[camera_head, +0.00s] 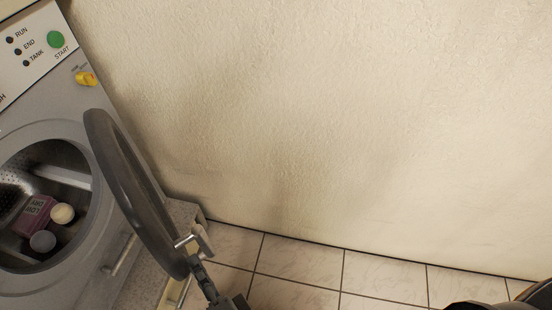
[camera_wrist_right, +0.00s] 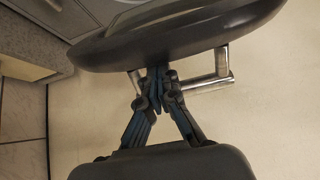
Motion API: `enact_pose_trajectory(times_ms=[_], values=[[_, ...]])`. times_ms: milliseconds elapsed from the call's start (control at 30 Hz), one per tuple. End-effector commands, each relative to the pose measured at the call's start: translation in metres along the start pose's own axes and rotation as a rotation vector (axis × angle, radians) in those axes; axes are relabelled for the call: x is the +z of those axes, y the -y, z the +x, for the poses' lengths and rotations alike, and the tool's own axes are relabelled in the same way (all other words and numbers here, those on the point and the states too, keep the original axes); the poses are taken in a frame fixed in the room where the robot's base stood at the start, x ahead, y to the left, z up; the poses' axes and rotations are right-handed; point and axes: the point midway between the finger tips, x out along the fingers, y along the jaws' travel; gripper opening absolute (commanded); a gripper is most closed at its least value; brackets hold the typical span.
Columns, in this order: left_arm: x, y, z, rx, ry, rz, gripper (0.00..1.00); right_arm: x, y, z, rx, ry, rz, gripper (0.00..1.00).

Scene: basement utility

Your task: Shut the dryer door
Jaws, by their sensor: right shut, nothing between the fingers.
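The dryer (camera_head: 60,110) stands at the left of the head view with its round front opening uncovered. Its round dark grey door (camera_head: 125,170) stands open, swung out and seen nearly edge-on. A metal handle (camera_head: 194,242) is on the door's lower outer side; it also shows in the right wrist view (camera_wrist_right: 222,70). My right gripper (camera_head: 196,263) is at the door's lower edge, beside the handle. In the wrist view its fingertips (camera_wrist_right: 160,76) are together and empty, close against the door rim; contact is unclear. My left gripper is out of view.
Inside the drum lie a pink box (camera_head: 35,215) and two round-topped items. A pale wall (camera_head: 320,120) is behind the door. Below the dryer is a grey cabinet (camera_head: 180,215) with handles. Tiled floor (camera_head: 300,265) is clear right of my gripper. Dark, unclear shapes sit bottom right.

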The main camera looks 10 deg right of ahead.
Motion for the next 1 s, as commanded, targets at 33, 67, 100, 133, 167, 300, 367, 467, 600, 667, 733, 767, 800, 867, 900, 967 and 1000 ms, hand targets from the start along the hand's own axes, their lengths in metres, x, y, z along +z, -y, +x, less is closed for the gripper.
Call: enact_pose_trajectory(times_ms=[33,67,100,133,167,300,367,467,600,667,733,767,800,867,900,967,1000], values=[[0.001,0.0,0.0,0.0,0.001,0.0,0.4,0.008,0.0,0.0,0.0,0.007,0.002,0.0],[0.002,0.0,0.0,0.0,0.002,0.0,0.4,0.011,0.0,0.0,0.001,0.01,0.001,0.0],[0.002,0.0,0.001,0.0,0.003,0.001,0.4,0.016,0.0,0.0,0.0,0.014,0.0,0.0],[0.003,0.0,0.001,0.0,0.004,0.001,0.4,0.018,0.0,0.0,0.0,0.017,0.0,0.0],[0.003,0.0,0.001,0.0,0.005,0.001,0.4,0.021,0.0,0.0,0.0,0.019,0.0,0.0],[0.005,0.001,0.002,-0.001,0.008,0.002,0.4,0.019,0.0,0.0,0.0,0.017,-0.001,0.0],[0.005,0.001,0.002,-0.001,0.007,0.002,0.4,0.019,0.0,0.0,0.0,0.017,-0.001,0.0],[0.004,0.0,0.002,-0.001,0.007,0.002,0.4,0.019,0.0,0.0,0.0,0.018,-0.001,0.0],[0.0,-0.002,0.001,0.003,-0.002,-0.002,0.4,0.018,0.0,-0.001,0.001,0.018,-0.001,0.0],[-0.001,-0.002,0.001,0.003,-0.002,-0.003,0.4,0.018,-0.001,-0.005,0.002,0.019,-0.001,0.0],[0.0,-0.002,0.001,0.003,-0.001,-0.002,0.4,0.019,-0.001,-0.013,0.003,0.02,-0.001,0.0],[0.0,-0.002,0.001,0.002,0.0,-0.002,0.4,0.019,-0.002,-0.018,0.004,0.02,-0.001,0.0],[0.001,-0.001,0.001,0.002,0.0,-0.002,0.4,0.018,-0.002,-0.025,0.004,0.02,-0.002,0.0],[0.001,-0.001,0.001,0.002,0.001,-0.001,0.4,0.018,-0.002,-0.035,0.004,0.021,-0.002,0.0],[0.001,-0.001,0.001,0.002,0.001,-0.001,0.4,0.018,-0.002,-0.042,0.004,0.02,-0.001,0.0],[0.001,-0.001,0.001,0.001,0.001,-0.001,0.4,0.018,-0.001,-0.052,0.003,0.021,-0.001,0.0],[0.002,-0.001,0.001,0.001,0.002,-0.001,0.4,0.017,-0.001,-0.058,0.003,0.019,-0.001,0.0]])
